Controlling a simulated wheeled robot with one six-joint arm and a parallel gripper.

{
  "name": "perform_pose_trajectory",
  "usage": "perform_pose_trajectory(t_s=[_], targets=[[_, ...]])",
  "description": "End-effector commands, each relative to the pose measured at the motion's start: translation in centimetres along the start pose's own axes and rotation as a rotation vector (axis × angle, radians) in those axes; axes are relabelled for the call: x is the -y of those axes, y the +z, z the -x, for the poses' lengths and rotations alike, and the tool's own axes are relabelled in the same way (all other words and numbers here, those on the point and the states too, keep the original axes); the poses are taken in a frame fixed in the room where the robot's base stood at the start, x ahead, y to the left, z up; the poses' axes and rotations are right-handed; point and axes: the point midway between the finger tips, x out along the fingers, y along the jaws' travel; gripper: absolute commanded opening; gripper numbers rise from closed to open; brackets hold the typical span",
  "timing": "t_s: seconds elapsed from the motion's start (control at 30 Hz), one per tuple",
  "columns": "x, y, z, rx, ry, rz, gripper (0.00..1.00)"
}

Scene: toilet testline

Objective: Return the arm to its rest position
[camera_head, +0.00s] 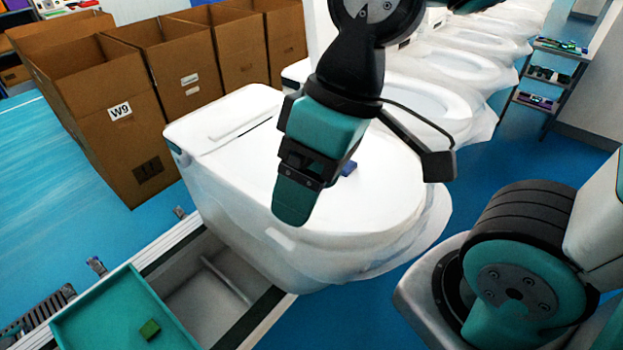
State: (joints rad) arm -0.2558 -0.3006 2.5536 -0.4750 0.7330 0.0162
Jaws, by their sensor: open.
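My arm comes down from the top of the view, and my gripper (297,198) hangs over the white toilet (230,185) with its teal fingers pointing down. The fingers line up with the view, so the gap between them is hard to see; nothing shows held in them. The gripper is open. A small blue thing (349,168) shows just right of the gripper, over the toilet's lid, partly hidden. I cannot tell whether the fingertips touch the toilet.
Brown cardboard boxes (115,130) stand at the back left. A teal tray (95,320) with a green block (150,330) is at the lower left. More white toilets (460,65) line up behind. A shelf rack (545,75) stands at the right. Blue floor is open at left.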

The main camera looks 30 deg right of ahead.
Motion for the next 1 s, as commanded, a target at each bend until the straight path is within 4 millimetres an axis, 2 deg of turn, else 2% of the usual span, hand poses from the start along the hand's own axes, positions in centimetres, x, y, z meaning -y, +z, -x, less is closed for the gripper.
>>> perform_pose_trajectory(t_s=[0.07,0.33,0.57,1.0], targets=[[0.5,0.3,-0.1,0.001,-0.007,0.036,0.77],[0.3,0.3,-0.4,0.000,-0.006,0.033,0.77],[-0.9,1.2,-4.3,0.000,-0.006,0.031,0.77],[-0.9,1.2,-4.3,0.000,-0.006,0.031,0.77]])
